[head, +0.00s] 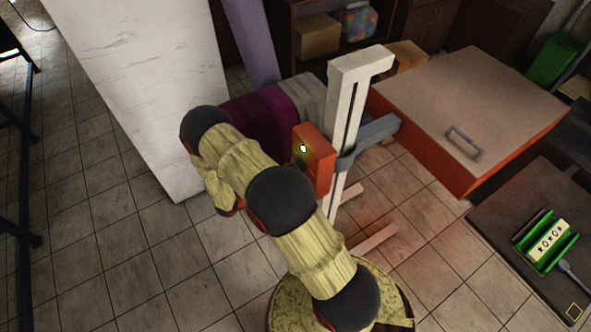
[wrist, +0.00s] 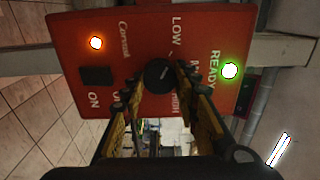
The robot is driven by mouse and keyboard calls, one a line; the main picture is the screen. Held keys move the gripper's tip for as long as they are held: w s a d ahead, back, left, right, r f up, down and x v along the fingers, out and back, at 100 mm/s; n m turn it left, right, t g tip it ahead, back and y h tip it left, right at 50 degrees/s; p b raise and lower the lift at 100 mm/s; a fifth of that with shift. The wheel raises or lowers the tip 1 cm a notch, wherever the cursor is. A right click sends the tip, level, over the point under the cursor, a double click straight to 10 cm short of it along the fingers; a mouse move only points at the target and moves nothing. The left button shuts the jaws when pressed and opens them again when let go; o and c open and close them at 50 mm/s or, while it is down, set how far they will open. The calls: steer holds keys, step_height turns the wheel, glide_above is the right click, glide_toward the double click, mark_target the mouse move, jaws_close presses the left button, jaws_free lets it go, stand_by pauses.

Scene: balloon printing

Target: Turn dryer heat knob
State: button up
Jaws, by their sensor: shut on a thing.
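The dryer's red control box (head: 316,158) is fixed to a pale post in the head view. In the wrist view its face (wrist: 215,35) shows sideways, with LOW, READY and ON labels and a partly covered HIGH label. The round black heat knob (wrist: 158,76) sits near the middle of that face. My gripper (wrist: 155,86) is shut on the knob, with a yellow finger on each side of it. In the head view my arm hides most of the gripper and the knob. The knob's exact setting is hard to tell.
A glowing orange light (wrist: 96,43), a black switch (wrist: 96,76) and a lit green light (wrist: 230,71) are on the box face. The wide dryer head (head: 480,100) juts right from the post (head: 347,100). A white slab (head: 150,90) stands at the left. Tiled floor is clear at lower left.

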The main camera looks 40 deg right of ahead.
stand_by(0.4)
steer(key=o, duration=1.2)
steer(key=shift+c, duration=0.2)
steer(key=v, duration=1.2)
steer(key=shift+f, duration=0.1)
